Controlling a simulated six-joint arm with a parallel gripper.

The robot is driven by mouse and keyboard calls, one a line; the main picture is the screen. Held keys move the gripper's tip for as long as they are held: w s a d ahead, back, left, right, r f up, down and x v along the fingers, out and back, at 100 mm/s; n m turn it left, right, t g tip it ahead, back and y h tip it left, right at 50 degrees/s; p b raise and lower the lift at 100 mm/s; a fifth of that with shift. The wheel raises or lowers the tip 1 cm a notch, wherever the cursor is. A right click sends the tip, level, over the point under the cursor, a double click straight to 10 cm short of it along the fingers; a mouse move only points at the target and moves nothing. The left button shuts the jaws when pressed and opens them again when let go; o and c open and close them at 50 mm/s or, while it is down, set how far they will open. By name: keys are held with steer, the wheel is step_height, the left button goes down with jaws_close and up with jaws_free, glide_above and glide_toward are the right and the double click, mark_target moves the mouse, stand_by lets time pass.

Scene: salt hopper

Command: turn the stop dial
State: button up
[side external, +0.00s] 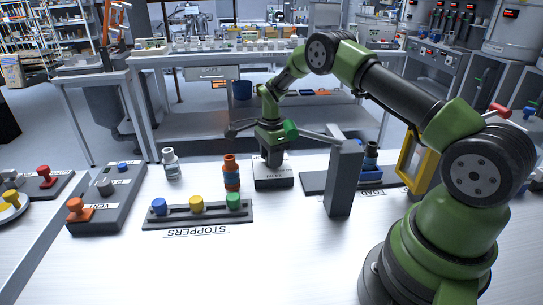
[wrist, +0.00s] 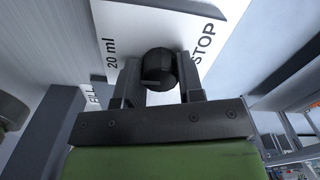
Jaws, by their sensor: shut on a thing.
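The stop dial (wrist: 160,66) is a dark round knob on a white plate (wrist: 118,24) in the wrist view. The plate is marked "20 ml" to the left and "STOP" to the right of the knob. My gripper (wrist: 160,88) has one finger on each side of the knob and is shut on it. In the side view my gripper (side external: 272,160) points straight down onto a small dark box with a light label (side external: 273,182). The fingers hide the knob there.
A stopper rack (side external: 180,219) with blue, yellow and green stoppers stands in front. An orange-topped bottle (side external: 231,172) and a white bottle (side external: 170,163) stand left of the box. A grey post (side external: 344,180) rises close on the right. The table's front is clear.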

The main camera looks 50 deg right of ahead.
steer(key=shift+m, duration=0.6)
steer(key=o, duration=0.9)
steer(key=shift+r, duration=0.1)
step_height(320, 180, up, 10)
steer(key=shift+f, duration=0.2)
steer(key=shift+r, duration=0.15)
